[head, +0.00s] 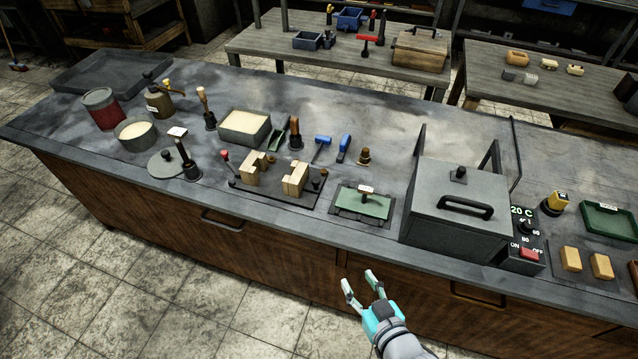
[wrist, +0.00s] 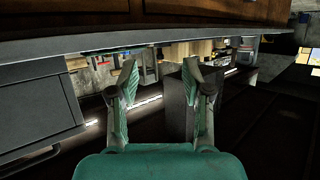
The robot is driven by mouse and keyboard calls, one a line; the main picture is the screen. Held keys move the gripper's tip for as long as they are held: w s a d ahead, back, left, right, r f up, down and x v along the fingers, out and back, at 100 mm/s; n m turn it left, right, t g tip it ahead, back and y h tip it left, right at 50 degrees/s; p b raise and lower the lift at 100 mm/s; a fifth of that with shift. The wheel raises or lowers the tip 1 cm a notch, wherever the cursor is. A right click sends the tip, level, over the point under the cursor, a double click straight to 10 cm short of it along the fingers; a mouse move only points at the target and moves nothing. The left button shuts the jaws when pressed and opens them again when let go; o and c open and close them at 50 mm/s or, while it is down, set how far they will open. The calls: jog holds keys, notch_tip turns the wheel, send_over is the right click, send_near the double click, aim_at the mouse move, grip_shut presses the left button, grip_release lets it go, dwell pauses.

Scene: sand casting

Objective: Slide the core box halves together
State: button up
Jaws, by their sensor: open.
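Two wooden core box halves stand on a dark base plate (head: 280,200) near the bench's front edge in the head view. The left half (head: 254,168) and the right half (head: 294,179) are apart, with a gap between them. A red-knobbed lever (head: 224,156) stands at the plate's left end, and a dark knob (head: 316,181) is at its right end. My gripper (head: 358,279) is open and empty, in front of the bench and to the right of the halves. In the wrist view my gripper (wrist: 163,80) shows both fingers spread with nothing between them; the halves cannot be made out there.
A green tray (head: 363,203) and a grey lidded box (head: 460,208) stand right of the plate. Blue-handled tools (head: 343,146), a sand-filled tray (head: 244,127) and a black-handled tool (head: 187,163) are around it. The bench's front edge lies between my gripper and the plate.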

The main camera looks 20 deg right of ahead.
jog(key=w+d+r, duration=0.1)
jog(key=w+r, duration=0.1)
jog(key=w, duration=0.7)
jog(key=n+y, duration=0.1)
send_near(317, 183)
jog(key=shift+g, duration=0.3)
jog(key=x, duration=0.9)
jog(key=shift+w+d+r, duration=0.1)
jog(key=shift+d+r, duration=0.05)
jog(key=shift+r, duration=0.1)
grip_shut()
